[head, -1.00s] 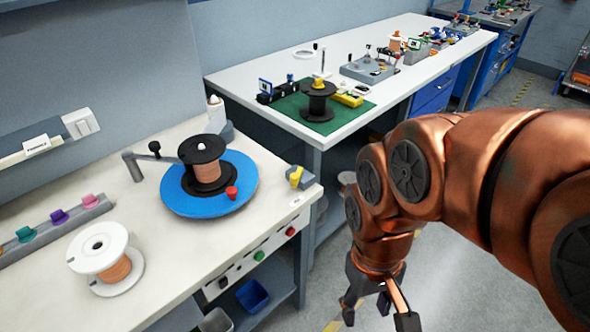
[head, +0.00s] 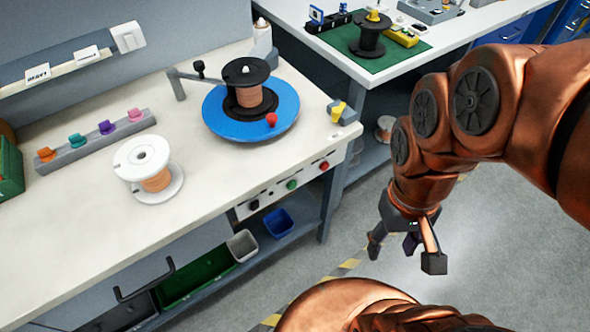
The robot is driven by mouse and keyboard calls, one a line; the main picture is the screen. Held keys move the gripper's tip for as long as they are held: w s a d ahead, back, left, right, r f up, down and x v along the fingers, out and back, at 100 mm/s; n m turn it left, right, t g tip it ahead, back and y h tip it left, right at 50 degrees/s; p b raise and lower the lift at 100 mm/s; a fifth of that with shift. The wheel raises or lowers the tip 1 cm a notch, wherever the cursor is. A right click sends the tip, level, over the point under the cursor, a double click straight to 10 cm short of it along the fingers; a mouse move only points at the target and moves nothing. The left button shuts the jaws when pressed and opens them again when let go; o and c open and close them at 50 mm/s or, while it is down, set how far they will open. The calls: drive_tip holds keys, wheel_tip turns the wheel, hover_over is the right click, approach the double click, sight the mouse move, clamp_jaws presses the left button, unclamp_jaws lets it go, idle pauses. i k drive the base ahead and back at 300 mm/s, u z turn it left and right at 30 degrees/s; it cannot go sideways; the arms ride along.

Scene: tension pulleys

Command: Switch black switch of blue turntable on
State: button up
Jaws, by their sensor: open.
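The blue turntable (head: 222,118) sits on the white workbench, with a black spool (head: 247,70) wound with copper wire standing on it. A small red knob (head: 272,120) is on its right front part. On the bench's front panel (head: 240,211), a black switch (head: 254,205) is at the left, a green button (head: 292,184) in the middle and a red one (head: 324,166) at the right. The black switch is too small to tell its position. My gripper (head: 404,254) is open and empty, hanging over the floor right of the bench, apart from the panel.
A white spool (head: 142,155) and a rail of coloured knobs (head: 92,143) stand on the bench's left part. A grey bin (head: 242,245) and a blue bin (head: 279,222) sit below the panel. A second table with a green mat (head: 340,33) is behind. Floor in front is clear.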

sight(254, 205)
drive_tip(key=z, duration=0.5)
drive_tip(key=k, duration=1.05)
drive_tip(key=u, duration=0.9)
